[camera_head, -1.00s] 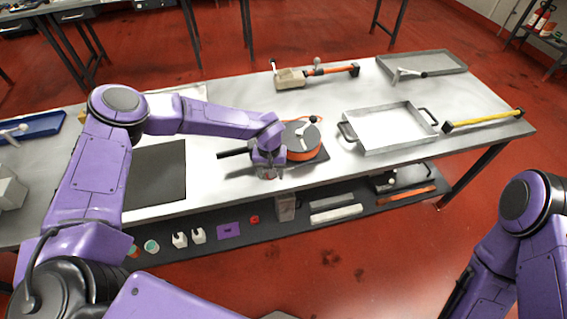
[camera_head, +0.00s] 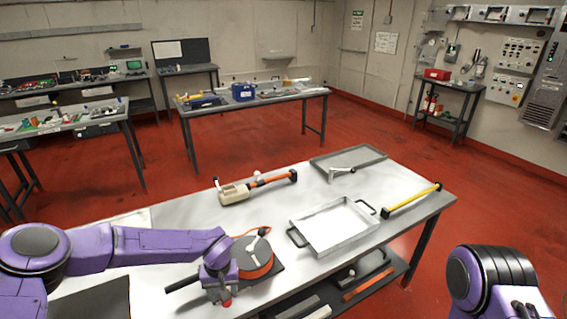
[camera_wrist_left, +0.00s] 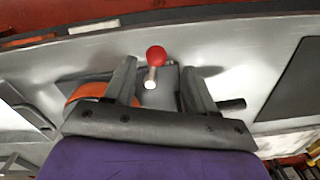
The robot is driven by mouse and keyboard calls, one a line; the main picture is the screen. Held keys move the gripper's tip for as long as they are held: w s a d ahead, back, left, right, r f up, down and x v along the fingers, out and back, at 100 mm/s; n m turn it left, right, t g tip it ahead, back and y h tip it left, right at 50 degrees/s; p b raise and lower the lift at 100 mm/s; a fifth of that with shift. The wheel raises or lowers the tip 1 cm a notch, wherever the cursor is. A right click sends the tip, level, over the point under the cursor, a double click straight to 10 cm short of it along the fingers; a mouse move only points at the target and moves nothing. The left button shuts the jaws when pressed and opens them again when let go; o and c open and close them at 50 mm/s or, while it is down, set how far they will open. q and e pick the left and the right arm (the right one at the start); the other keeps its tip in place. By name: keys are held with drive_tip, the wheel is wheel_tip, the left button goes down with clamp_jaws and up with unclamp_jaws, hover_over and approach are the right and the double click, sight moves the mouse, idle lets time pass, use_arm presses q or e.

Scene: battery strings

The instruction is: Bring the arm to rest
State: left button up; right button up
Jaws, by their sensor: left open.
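My left arm (camera_head: 105,247) reaches in from the left over the table. Its gripper (camera_wrist_left: 159,68) is open. In the left wrist view a red ball knob (camera_wrist_left: 156,56) on a short metal stem stands between the fingers, with a gap on both sides. The red knob also shows in the head view (camera_head: 227,302), just beside the purple wrist. An orange and grey round device (camera_head: 252,262) on a dark base sits right behind the wrist. My right arm (camera_head: 492,285) shows at the lower right; its gripper is out of the picture.
On the table (camera_head: 160,222) are a metal tray with handles (camera_head: 335,230), a flat grey tray (camera_head: 348,160), a yellow bar (camera_head: 412,201) and a beige tool with an orange handle (camera_head: 235,193).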

use_arm(q)
drive_tip(key=s+a+f+n+t+y, duration=0.1)
drive_tip(key=s+f+y, duration=0.1)
drive_tip(key=s+f, duration=0.45)
drive_tip(key=s+a+f+t+y, duration=0.1)
drive_tip(key=s+a+f+y, duration=0.2)
drive_tip(key=s, duration=0.7)
drive_tip(key=s+a+n+t+h, duration=0.1)
drive_tip(key=s+a, duration=0.1)
drive_tip(key=s, duration=0.5)
drive_tip(key=s+a+n+h, duration=0.1)
drive_tip(key=s+a, duration=0.2)
drive_tip(key=s, duration=0.5)
wheel_tip(320, 180, down, 14)
drive_tip(key=b, duration=1.4)
drive_tip(key=shift+w+d+f, duration=0.15)
drive_tip(key=shift+d, duration=0.1)
